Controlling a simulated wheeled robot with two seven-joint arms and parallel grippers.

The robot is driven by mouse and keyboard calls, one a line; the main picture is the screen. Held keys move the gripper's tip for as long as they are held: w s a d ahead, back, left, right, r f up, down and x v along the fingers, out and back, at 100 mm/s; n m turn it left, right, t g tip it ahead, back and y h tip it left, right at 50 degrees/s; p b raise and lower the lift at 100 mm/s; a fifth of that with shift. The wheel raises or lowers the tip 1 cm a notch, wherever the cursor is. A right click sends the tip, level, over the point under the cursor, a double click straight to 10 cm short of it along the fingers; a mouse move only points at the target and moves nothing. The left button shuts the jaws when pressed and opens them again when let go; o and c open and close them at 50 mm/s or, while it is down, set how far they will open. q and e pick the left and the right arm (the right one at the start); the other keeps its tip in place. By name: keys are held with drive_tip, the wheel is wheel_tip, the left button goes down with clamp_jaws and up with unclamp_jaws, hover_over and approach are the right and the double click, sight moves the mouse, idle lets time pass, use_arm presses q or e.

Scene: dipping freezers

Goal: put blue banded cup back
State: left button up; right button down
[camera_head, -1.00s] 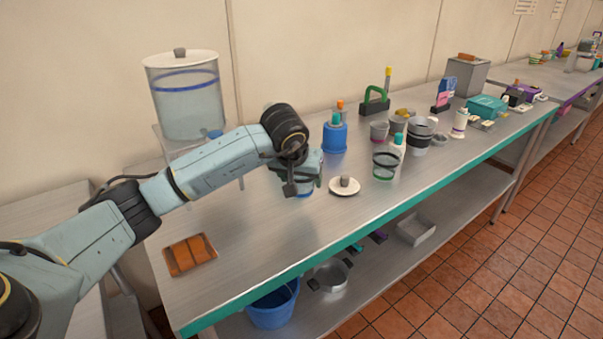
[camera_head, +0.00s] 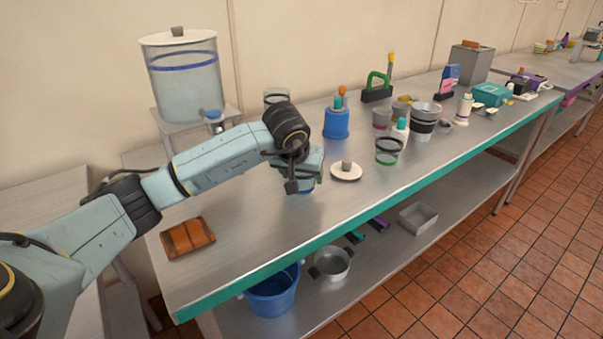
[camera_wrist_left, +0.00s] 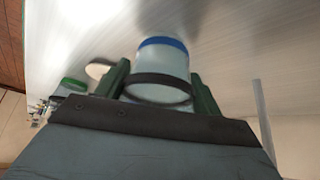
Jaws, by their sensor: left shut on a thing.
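My left gripper (camera_head: 304,178) is shut on a clear cup with a blue band (camera_wrist_left: 162,62). In the left wrist view the cup sits between the two dark green fingers, with the blue band at its far end and a black band nearer the gripper. In the head view only a bit of the cup (camera_head: 307,187) shows below the gripper, low over the metal counter (camera_head: 255,225). I cannot tell whether it touches the counter. My right gripper is not in view.
A white lid with a knob (camera_head: 346,172) lies right of the gripper. A green-banded cup (camera_head: 388,151), a blue container (camera_head: 336,124) and another clear cup (camera_head: 277,96) stand nearby. A dispenser (camera_head: 186,85) stands at back left. An orange-brown tray (camera_head: 187,238) lies front left.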

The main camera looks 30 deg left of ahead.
use_arm(q)
drive_tip(key=shift+f, duration=0.3)
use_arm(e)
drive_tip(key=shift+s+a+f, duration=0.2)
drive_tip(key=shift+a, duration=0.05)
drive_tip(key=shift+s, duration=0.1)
use_arm(q)
drive_tip(key=o, duration=1.2)
drive_tip(key=shift+f, duration=0.1)
drive_tip(key=shift+c, duration=0.2)
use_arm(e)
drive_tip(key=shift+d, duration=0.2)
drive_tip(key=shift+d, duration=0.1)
use_arm(q)
drive_tip(key=shift+r+p, duration=0.45)
drive_tip(key=shift+r, duration=0.5)
drive_tip(key=shift+r+p, duration=0.4)
drive_tip(key=shift+r, duration=0.2)
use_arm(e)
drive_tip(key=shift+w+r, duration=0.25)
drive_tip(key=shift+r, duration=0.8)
